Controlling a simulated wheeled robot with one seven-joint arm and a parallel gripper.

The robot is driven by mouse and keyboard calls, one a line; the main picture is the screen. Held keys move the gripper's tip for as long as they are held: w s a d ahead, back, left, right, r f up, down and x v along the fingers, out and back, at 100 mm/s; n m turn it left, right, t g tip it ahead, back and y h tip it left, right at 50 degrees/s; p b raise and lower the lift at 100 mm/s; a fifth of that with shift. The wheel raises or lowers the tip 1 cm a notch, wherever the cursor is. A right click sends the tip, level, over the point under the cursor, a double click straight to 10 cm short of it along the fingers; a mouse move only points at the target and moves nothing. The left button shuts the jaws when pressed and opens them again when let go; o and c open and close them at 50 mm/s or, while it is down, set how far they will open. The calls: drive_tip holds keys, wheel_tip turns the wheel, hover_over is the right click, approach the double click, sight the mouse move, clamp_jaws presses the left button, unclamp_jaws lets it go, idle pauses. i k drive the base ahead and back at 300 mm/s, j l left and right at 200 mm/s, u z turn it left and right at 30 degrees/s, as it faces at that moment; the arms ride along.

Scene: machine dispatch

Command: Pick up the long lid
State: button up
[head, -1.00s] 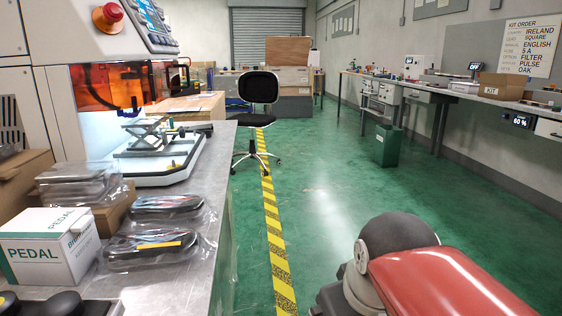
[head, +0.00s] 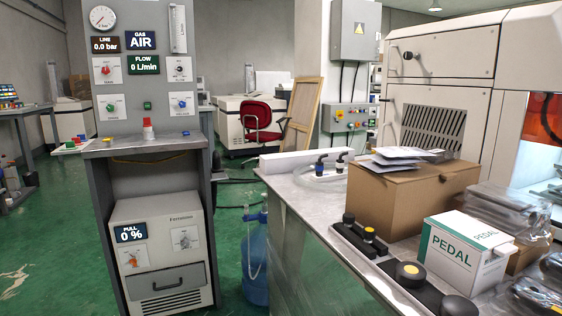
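I cannot make out a thing that is clearly the long lid. A long, low white piece (head: 310,160) lies along the far left edge of the grey bench; I cannot tell if it is a lid. My gripper is not in view.
On the bench (head: 305,205) are a cardboard box (head: 405,200) with flat packs on top, a PEDAL box (head: 465,252), a black pedal unit (head: 395,270) and bagged packs. A gas panel stand (head: 150,70) and blue water bottle (head: 255,265) stand left. Green floor is open far left.

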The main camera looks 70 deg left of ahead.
sight(269, 164)
drive_tip(key=u, duration=2.25)
drive_tip(key=z, duration=0.35)
drive_tip(key=i+j+z, duration=0.3)
drive_tip(key=j+z, duration=0.25)
drive_tip(key=i+j+z, duration=0.3)
drive_tip(key=i+j, duration=0.15)
drive_tip(key=j, duration=0.4)
drive_tip(key=i+j+z, duration=0.15)
drive_tip(key=j, duration=0.4)
drive_tip(key=i+j, duration=0.1)
drive_tip(key=j, duration=0.4)
drive_tip(key=i+j+z, duration=0.1)
drive_tip(key=j, duration=0.5)
drive_tip(key=i+j+z, duration=0.1)
drive_tip(key=j, duration=0.45)
